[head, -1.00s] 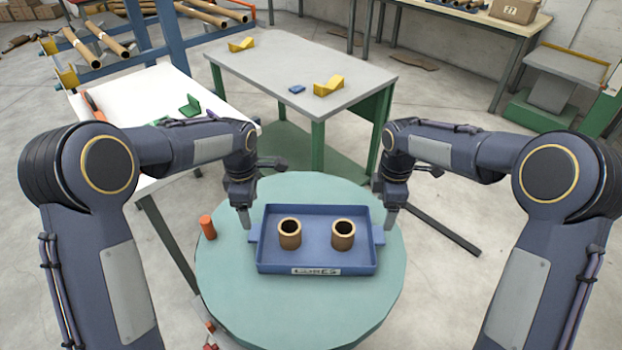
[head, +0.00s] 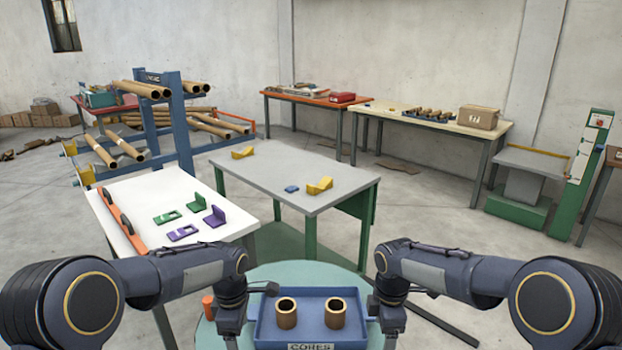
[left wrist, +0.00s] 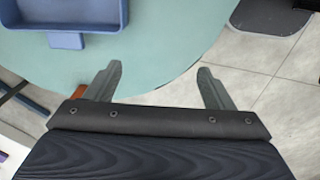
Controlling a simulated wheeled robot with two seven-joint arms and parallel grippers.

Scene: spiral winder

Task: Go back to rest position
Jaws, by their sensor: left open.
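A blue tray (head: 268,333) with a "CORES" label lies on the round green table (head: 290,270). Two brown cardboard cores stand upright in it, a left core (head: 286,314) and a right core (head: 334,314). My left gripper (left wrist: 159,68) is open and empty in the left wrist view, apart from the tray (left wrist: 75,11) and its handle (left wrist: 68,40). In the head view it hangs left of the tray, its tips cut off by the lower edge. My right gripper (head: 394,342) hangs right of the tray; its fingers are cut off, so its jaw state is unclear.
An orange cylinder (head: 208,307) stands at the round table's left edge. A white table (head: 150,205) with green and purple brackets is at left. A grey table (head: 290,175) with yellow blocks stands ahead. A rack of tubes (head: 165,115) is behind. Open floor lies to the right.

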